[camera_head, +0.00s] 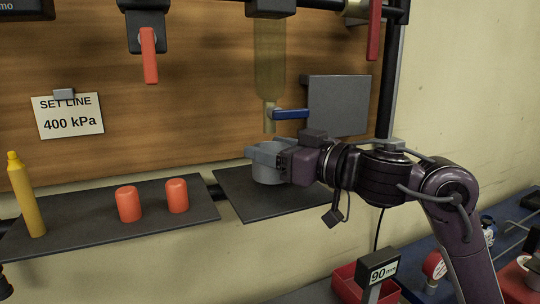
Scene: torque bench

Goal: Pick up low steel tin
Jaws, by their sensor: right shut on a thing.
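The low steel tin (268,174) is a short grey cylinder at the dark shelf plate in the middle of the head view. My right gripper (266,154) comes in from the right and is shut on the tin, with its fingers across the tin's upper part. The fingers hide part of the tin's rim and right side. I cannot tell whether the tin's base touches the plate. My left gripper is not in view.
Two orange cylinders (128,204) and a yellow bottle (26,195) stand on the left dark shelf (80,222). A blue-handled valve (290,114) and a grey panel (340,105) are just above my gripper. A red bin (350,285) sits below right.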

